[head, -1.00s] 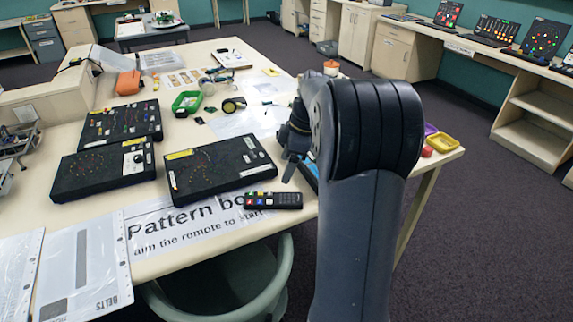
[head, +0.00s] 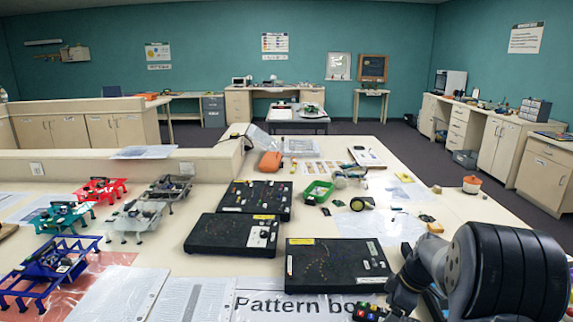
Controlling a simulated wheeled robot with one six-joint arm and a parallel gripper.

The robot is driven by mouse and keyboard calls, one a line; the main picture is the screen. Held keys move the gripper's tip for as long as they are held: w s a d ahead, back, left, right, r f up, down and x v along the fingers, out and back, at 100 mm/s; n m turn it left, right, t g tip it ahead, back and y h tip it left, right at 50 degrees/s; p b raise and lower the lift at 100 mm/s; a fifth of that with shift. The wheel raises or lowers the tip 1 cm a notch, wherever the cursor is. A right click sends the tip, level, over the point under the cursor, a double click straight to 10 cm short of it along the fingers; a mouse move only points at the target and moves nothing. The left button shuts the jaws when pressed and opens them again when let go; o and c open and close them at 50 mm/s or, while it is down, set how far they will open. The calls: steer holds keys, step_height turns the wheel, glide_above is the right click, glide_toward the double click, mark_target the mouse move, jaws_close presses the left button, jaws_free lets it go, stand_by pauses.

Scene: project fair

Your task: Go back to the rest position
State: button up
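My arm stands at the lower right of the head view, with its large dark joint in front. My gripper (head: 402,298) is low beside that joint, above the table's near part. The joint and the frame's lower edge hide much of it, so I cannot tell whether its fingers are open or shut. A black remote with coloured buttons (head: 368,312) lies at the bottom edge, just left of my gripper. I cannot tell whether they touch.
Black pattern boards (head: 338,262) lie on the table left of my arm, behind the "Pattern board" sign (head: 268,305). A green tray (head: 318,190) and an orange case (head: 270,161) lie farther back. Four-legged models, one of them blue (head: 48,268), stand at left. Cabinets line the right wall.

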steer(key=shift+s+r, duration=0.1)
steer(key=shift+r, duration=1)
